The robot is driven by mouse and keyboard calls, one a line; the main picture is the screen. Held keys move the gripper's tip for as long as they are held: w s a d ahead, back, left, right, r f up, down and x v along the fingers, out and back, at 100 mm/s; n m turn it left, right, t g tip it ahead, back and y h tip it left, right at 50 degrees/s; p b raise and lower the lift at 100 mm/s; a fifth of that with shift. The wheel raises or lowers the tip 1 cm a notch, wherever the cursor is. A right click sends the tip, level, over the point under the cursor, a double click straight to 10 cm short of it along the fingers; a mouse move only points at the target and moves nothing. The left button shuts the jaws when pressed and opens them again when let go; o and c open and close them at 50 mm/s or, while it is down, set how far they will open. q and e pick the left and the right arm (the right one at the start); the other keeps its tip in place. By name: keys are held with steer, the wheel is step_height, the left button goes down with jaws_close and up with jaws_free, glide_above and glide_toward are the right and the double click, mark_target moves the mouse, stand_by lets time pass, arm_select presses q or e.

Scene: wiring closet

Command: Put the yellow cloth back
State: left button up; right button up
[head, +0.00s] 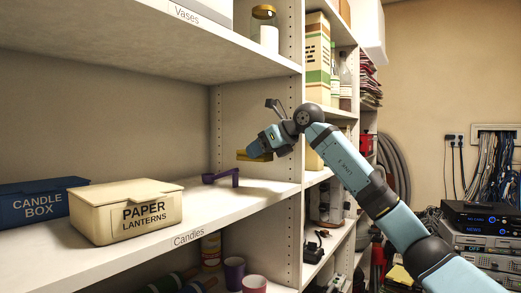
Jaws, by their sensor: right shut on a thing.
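My right gripper (262,150) reaches in from the right over the middle shelf. It is shut on a small flat yellow thing (252,156), which looks like the folded yellow cloth. The yellow thing is held above the shelf board, near the upright divider. Part of it is hidden by the gripper. My left gripper is not in view.
The shelf front right of the cream box is clear. Electronics (480,215) stand at right.

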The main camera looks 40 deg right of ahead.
steer(key=shift+f, duration=0.65)
steer(key=b, duration=0.4)
glide_above(260, 190)
step_height(260, 190, down, 5)
steer(key=shift+s+r, duration=0.1)
steer(key=shift+f, duration=0.55)
steer(key=shift+f+b, duration=0.35)
steer(key=shift+f, duration=0.15)
steer(key=o, duration=0.8)
steer(key=o, duration=0.6)
